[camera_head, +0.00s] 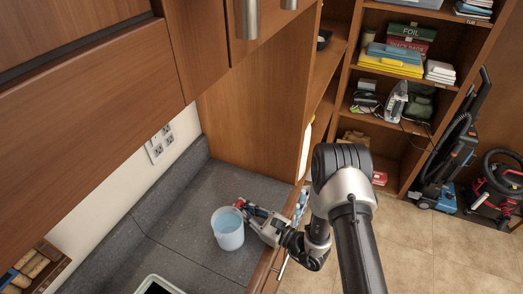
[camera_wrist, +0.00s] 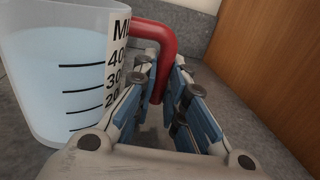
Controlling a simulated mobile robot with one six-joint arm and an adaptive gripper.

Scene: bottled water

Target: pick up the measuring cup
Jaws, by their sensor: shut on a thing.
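The measuring cup (camera_head: 228,230) is a clear, bluish cup that stands upright on the grey counter in the head view. In the wrist view the cup (camera_wrist: 60,75) fills the left side, with black level marks and numbers and a red handle (camera_wrist: 160,45). My gripper (camera_head: 246,208) reaches the cup from the right. In the wrist view my gripper's blue-padded fingers (camera_wrist: 165,95) are on both sides of the handle's lower part and shut on it. The cup's base looks level with the counter; whether it is lifted at all I cannot tell.
The grey counter (camera_head: 185,215) is clear around the cup. A wooden panel (camera_head: 255,120) stands behind it, with cabinets above. A wooden rack (camera_head: 35,268) and a white-rimmed thing (camera_head: 160,284) are at lower left. Shelves (camera_head: 400,80) and vacuum cleaners (camera_head: 448,165) are at right.

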